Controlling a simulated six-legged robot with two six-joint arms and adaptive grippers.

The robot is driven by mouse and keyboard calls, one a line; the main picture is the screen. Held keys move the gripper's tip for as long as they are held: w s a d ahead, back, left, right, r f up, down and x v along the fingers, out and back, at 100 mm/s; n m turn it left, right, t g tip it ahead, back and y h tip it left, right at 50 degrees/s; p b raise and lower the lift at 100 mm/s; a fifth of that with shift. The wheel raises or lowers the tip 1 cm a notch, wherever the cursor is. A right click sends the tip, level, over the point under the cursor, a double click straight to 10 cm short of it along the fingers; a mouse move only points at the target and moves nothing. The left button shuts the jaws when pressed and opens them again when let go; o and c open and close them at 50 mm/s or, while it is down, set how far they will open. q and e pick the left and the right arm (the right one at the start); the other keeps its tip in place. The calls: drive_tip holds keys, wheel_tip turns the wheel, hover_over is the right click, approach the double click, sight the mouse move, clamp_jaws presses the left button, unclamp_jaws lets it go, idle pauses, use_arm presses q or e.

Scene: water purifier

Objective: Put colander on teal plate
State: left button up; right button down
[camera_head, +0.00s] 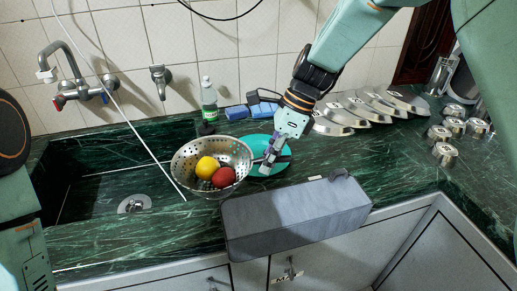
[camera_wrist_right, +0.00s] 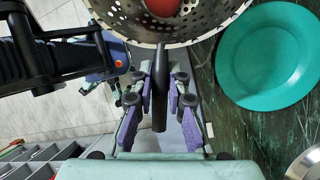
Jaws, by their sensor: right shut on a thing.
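A metal colander (camera_head: 187,157) with holes holds a yellow fruit (camera_head: 207,167) and a red fruit (camera_head: 224,177). In the head view it is at the sink's right edge, left of the teal plate (camera_head: 262,143). My right gripper (camera_head: 270,163) is shut on the colander's dark handle, which points toward the gripper in the right wrist view (camera_wrist_right: 160,95). The wrist view shows the colander (camera_wrist_right: 110,18) at the top and the teal plate (camera_wrist_right: 270,90) to the right, apart from it. The plate looks empty. My left gripper is not in view; part of my left arm shows at the left edge.
A grey box (camera_head: 295,213) stands at the counter's front. A green-labelled bottle (camera_head: 209,98) and blue sponges (camera_head: 250,110) are behind the colander. Several metal lids (camera_head: 365,108) and small metal cups (camera_head: 446,150) lie to the right. The sink (camera_head: 95,190) is at left.

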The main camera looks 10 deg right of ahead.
drive_tip(key=w+d+r+m+t+h+p, duration=0.1)
drive_tip(key=w+r+m+t, duration=0.15)
drive_tip(key=m, duration=0.45)
drive_tip(key=w+d+r+m+t+h+p, duration=0.1)
drive_tip(key=w+d+m+t+h, duration=0.15)
drive_tip(key=m, duration=0.55)
drive_tip(key=shift+y, duration=0.35)
drive_tip(key=f+b, duration=0.2)
drive_tip(key=f, duration=0.1)
drive_tip(key=f+b, duration=0.2)
drive_tip(key=f, duration=0.1)
drive_tip(key=f+b, duration=0.2)
drive_tip(key=f, duration=0.1)
drive_tip(key=shift+w+a+f, duration=0.1)
drive_tip(key=shift+w+a, duration=0.15)
drive_tip(key=shift+w+a+f, duration=0.15)
drive_tip(key=shift+a+f, duration=0.05)
drive_tip(key=shift+f, duration=0.05)
